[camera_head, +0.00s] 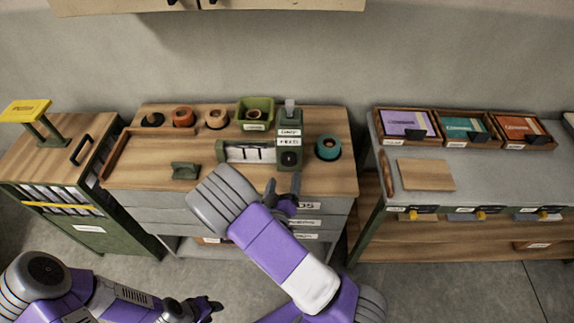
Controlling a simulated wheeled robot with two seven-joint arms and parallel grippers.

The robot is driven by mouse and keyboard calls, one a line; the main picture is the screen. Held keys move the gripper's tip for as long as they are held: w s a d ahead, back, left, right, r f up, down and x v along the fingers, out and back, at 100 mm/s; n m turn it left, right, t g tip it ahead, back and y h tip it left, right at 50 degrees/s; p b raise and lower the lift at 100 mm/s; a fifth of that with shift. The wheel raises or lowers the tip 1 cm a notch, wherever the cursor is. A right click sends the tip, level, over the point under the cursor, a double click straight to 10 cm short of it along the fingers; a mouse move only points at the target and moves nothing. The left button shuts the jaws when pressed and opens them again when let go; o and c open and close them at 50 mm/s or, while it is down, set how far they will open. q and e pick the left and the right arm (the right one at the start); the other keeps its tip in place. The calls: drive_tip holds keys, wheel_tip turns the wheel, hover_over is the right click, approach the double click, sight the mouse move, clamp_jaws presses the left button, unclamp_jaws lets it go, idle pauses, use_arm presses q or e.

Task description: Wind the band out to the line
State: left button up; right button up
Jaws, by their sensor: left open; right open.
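A green device (290,127) with white labels and a dark knob (290,158) stands at the right of the wooden bench top. A low green frame with a white strip (250,153) joins its left side; dark marks cross the strip. I cannot tell for sure which part is the band or the line. A teal roll (327,147) sits to the device's right. My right gripper (283,187) is open and empty at the bench's front edge, below the knob and apart from it. My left gripper (214,304) is open and empty, low in front of the bench.
Rolls (183,117) and a green bin (256,113) line the bench's back. A small green block (185,171) lies left of the frame. A slatted cabinet (88,228) stands at left. The right table (470,178) holds a wooden board (426,174) and several boxed packs (406,123).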

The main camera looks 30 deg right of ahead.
sight(288, 162)
drive_tip(key=x, duration=0.6)
drive_tip(key=shift+w+d, duration=0.25)
drive_tip(key=shift+w, duration=0.05)
drive_tip(key=c, duration=1)
drive_tip(key=shift+c, duration=0.2)
